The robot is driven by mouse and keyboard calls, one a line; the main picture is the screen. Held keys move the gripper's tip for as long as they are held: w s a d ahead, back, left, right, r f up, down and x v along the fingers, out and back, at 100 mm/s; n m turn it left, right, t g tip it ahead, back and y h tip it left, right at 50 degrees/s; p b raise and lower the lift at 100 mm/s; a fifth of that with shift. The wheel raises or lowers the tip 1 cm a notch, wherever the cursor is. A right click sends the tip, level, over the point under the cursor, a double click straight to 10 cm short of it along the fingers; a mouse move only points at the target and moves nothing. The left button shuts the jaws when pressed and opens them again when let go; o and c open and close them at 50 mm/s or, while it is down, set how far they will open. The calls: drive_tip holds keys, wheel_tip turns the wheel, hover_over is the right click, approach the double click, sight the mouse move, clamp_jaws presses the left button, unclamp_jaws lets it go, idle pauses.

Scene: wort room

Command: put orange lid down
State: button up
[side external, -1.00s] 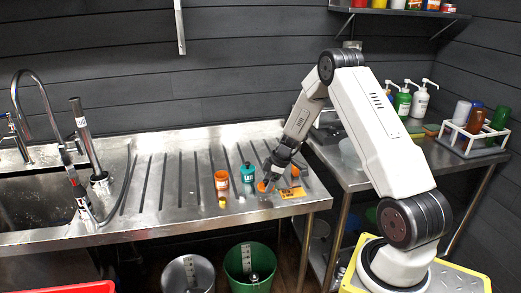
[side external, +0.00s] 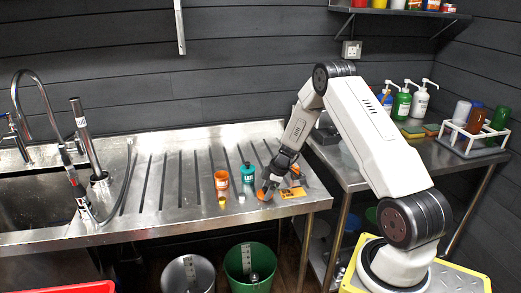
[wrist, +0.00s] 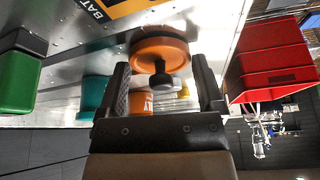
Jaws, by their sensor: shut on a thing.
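The orange lid (side external: 263,194) is at the front right part of the steel drainboard (side external: 165,215). In the wrist view the orange lid (wrist: 160,48), with its black knob, sits between my two fingertips. My gripper (side external: 268,184) is shut on it, and it also shows in the wrist view (wrist: 160,64). The lid is at or just above the drainboard surface; I cannot tell whether it touches. An orange jar (side external: 222,181) and a teal-topped jar (side external: 248,174) stand to its left. An orange label card (side external: 293,193) lies close to its right.
The drainboard's front edge is close by, with a green bin (side external: 250,262) below. The sink (side external: 35,205) is at the left. Free room lies on the drainboard left of the jars.

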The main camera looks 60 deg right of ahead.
drive_tip(key=shift+f, duration=0.1)
drive_tip(key=o, duration=1)
drive_tip(key=shift+c, duration=0.2)
drive_tip(key=v, duration=1.2)
